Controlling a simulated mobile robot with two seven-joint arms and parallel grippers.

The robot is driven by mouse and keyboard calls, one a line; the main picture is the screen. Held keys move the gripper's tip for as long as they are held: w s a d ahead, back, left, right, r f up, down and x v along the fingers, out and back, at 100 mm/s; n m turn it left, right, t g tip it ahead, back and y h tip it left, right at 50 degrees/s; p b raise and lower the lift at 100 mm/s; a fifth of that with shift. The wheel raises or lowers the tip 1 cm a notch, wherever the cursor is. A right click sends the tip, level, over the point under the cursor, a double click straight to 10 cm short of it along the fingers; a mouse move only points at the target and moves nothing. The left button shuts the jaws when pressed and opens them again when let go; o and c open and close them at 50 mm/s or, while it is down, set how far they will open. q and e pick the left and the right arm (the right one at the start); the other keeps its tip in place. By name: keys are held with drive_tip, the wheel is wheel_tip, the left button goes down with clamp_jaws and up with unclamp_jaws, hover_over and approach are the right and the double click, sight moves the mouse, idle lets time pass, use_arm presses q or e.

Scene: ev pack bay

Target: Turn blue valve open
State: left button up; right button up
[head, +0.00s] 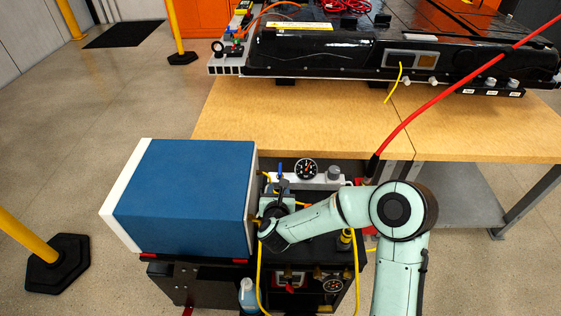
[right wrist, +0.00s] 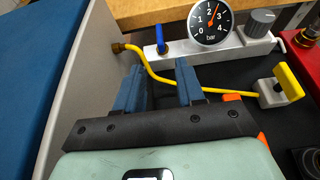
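The blue valve handle (right wrist: 160,32) stands on the left end of a pale metal manifold block (right wrist: 238,46), beside a round pressure gauge marked in bar (right wrist: 210,25). In the head view the blue handle (head: 280,168) shows as a small upright sliver just beyond my right gripper (head: 281,188). In the right wrist view my right gripper (right wrist: 160,80) has its two blue fingers apart with nothing between them. The fingers point toward the handle, with a gap left between. My left gripper is not in view.
A large blue box (head: 185,195) stands close to the left of my right gripper. A yellow hose (right wrist: 150,68) runs past the fingertips. A grey knob (right wrist: 262,20) and a yellow-handled valve (right wrist: 288,82) lie to the right. A wooden bench (head: 290,130) carries a black battery pack (head: 350,50) behind.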

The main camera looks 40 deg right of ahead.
sight(280, 171)
drive_tip(key=x, duration=1.3)
drive_tip(key=shift+w+d, duration=0.15)
drive_tip(key=shift+w, duration=0.05)
clamp_jaws()
